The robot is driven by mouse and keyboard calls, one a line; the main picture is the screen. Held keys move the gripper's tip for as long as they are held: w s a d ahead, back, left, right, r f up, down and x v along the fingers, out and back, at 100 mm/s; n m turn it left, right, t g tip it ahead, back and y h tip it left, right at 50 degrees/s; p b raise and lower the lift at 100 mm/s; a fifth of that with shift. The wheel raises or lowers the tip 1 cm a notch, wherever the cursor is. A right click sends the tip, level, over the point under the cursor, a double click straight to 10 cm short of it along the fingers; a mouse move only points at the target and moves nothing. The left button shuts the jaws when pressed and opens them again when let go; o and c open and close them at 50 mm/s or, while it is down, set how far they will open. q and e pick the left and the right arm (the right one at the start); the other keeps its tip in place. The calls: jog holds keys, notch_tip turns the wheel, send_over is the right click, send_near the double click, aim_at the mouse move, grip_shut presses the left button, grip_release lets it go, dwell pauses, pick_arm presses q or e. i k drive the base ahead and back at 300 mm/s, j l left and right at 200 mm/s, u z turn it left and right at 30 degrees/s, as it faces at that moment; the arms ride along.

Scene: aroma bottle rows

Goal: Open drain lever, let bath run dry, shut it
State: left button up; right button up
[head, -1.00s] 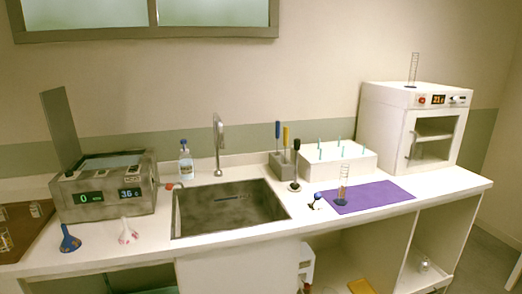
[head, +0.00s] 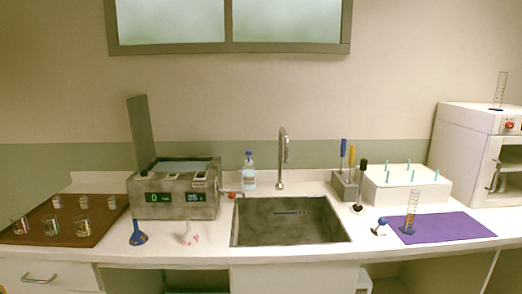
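The bath (head: 172,190) is a grey metal box left of the sink, with its tall lid (head: 139,130) standing upright at its back left. Pale bluish water shows in its open top. Its front displays read 0 and about 35. A small red-tipped lever (head: 233,195) sticks out of the bath's lower right side, near the sink's left rim. Its exact setting is too small to tell. Neither of my grippers is in view.
The sink (head: 290,221) with a tall faucet (head: 282,158) lies right of the bath. A bottle (head: 249,170) stands behind the lever. A blue funnel (head: 138,234) and a white funnel (head: 190,234) are in front of the bath. A brown tray (head: 88,213) with several glasses is at left.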

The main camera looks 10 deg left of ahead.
aim_at(232, 195)
jog(key=k+j, duration=0.1)
jog(key=j, duration=0.45)
jog(key=k+j, duration=0.1)
jog(key=j, duration=0.45)
jog(key=k+j, duration=0.1)
jog(key=j, duration=0.45)
jog(key=k+j, duration=0.1)
jog(key=j, duration=0.45)
jog(key=k+j, duration=0.1)
jog(key=j, duration=0.5)
jog(key=k+j, duration=0.1)
jog(key=j, duration=1)
jog(key=i+l+u, duration=0.2)
jog(key=l, duration=0.8)
jog(key=i+l+u, duration=0.25)
jog(key=l, duration=0.75)
jog(key=l+u, duration=0.2)
jog(key=l, duration=0.8)
jog(key=k, duration=0.05)
